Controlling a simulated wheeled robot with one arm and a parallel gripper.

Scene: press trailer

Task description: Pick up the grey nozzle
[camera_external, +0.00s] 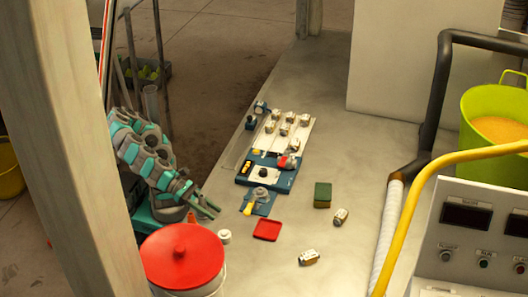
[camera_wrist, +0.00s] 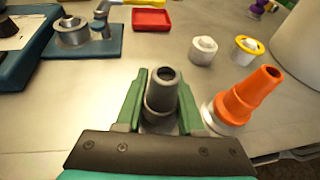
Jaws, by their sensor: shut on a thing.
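The grey nozzle (camera_wrist: 161,92) stands upright between my gripper's green fingers in the wrist view, with its open round tip facing up. My gripper (camera_wrist: 162,82) is shut on it, one finger on each side. The nozzle's base is partly hidden by the fingers and the dark gripper body. I cannot tell whether it is clear of the table. In the external view, my gripper (camera_external: 209,210) is low at the table's left edge, and the grey nozzle cannot be made out there.
An orange nozzle (camera_wrist: 248,95) stands close to the right finger. A white cap (camera_wrist: 203,50) and a yellow-ringed one (camera_wrist: 247,50) lie behind. A red tray (camera_wrist: 152,19) is farther back. A large red-lidded bucket (camera_external: 183,256) stands near the arm.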

